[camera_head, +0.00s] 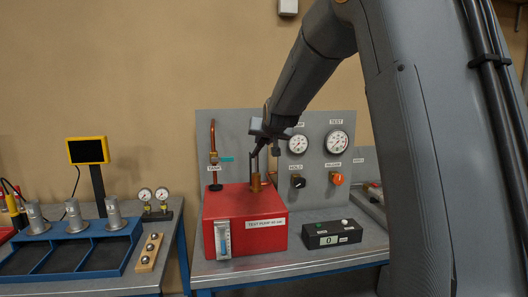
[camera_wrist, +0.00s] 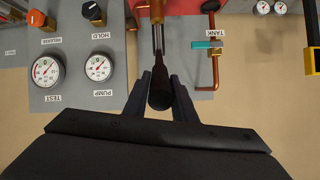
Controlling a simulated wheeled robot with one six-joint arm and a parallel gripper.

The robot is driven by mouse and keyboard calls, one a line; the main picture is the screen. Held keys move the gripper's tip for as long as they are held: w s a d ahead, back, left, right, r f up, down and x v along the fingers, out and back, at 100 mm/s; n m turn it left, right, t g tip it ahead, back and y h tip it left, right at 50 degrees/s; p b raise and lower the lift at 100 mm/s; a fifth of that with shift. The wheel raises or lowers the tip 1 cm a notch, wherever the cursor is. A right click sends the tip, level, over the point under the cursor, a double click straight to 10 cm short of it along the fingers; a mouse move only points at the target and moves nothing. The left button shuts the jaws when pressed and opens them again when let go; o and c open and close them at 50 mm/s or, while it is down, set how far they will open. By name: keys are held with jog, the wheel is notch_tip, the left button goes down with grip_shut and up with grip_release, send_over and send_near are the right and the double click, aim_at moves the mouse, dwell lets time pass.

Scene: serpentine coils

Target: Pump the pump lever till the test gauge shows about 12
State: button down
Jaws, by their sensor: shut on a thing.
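The red pump box (camera_head: 245,215) stands on the right bench, with a brass fitting (camera_head: 256,183) on top. My gripper (camera_head: 262,150) is above this fitting, pointing down. In the wrist view the pump lever (camera_wrist: 158,42) is a steel rod with a dark rounded grip (camera_wrist: 160,92). My gripper (camera_wrist: 160,88) is shut on that grip, one finger on each side. The test gauge (camera_head: 337,142) is on the grey panel; it also shows upside down in the wrist view (camera_wrist: 46,72). Its needle is visible, but its numbers are too small to read.
The pump gauge (camera_head: 297,144), black hold knob (camera_head: 297,181) and orange release knob (camera_head: 337,178) are on the panel. A copper tank pipe (camera_head: 213,145) rises left of the lever. A black box with a display (camera_head: 331,234) sits right of the pump.

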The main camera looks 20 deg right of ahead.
jog(key=shift+w+r+g+b, duration=0.3)
jog(key=shift+w+r+b, duration=0.35)
jog(key=shift+b, duration=0.85)
jog(key=shift+s+r, duration=0.15)
jog(key=c, duration=1.5)
grip_release()
jog(key=shift+s, duration=0.15)
jog(key=shift+s+r+b, duration=0.15)
jog(key=shift+s+b, duration=0.1)
jog(key=shift+b, duration=0.05)
jog(key=shift+b+v, duration=1.2)
jog(key=shift+v, duration=2.3)
